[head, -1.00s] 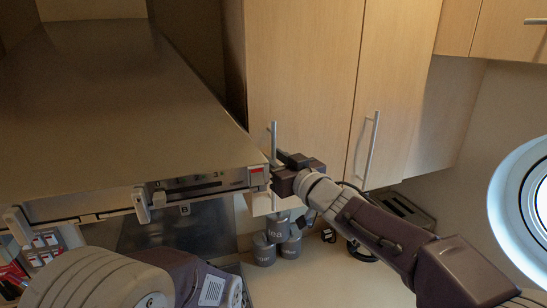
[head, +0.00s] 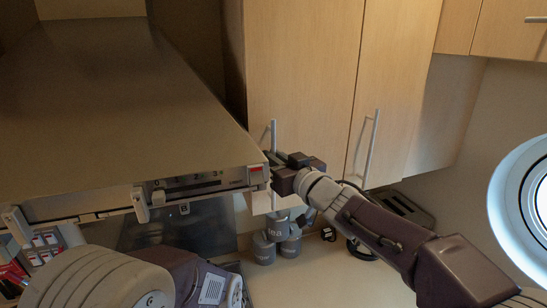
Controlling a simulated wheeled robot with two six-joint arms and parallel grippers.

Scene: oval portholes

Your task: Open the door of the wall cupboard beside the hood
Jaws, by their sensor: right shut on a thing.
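The wall cupboard's wooden door (head: 302,70) stands right of the metal hood (head: 120,90) and looks closed. Its upright bar handle (head: 273,135) is at the door's lower left, close to the hood's front corner. My right gripper (head: 277,168) is shut on the lower part of this handle; its fingertips are partly hidden by its own body. My left arm shows at the bottom left, but its gripper is out of view.
A second cupboard door (head: 395,85) with its own bar handle (head: 371,140) is to the right. Grey canisters (head: 277,229) and a toaster (head: 405,208) stand on the counter below. An oval porthole (head: 535,205) is at the far right.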

